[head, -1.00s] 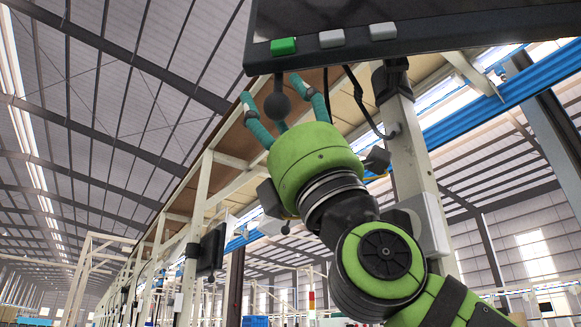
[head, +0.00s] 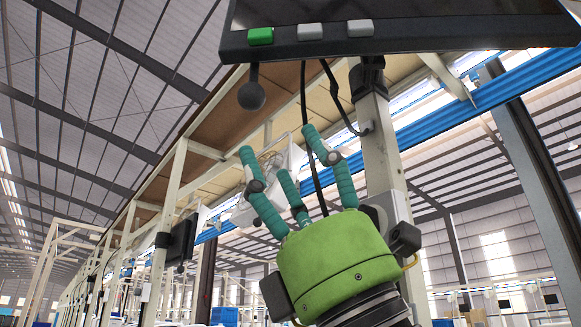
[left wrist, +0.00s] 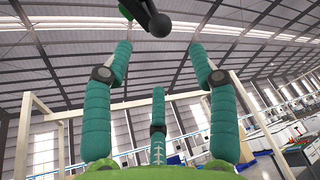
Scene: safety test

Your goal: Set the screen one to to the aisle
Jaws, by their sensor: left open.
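A dark screen (head: 450,38) hangs overhead at the top of the head view, seen from below. Its lower edge carries a green button (head: 260,36) and two grey buttons (head: 310,31). A black ball knob (head: 251,95) hangs below its left end; the ball also shows at the top of the left wrist view (left wrist: 160,25). My left gripper (head: 281,148), green with three teal fingers, is open and empty. Its fingers point up, below and right of the ball, apart from it in the picture. My right gripper is not in view.
A pale post (head: 388,160) stands behind the gripper, with black cables (head: 310,140) hanging near the fingers. A second dark screen (head: 181,241) is mounted farther along the line. A blue rail (head: 500,88) runs overhead at right. Open air lies left of the gripper.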

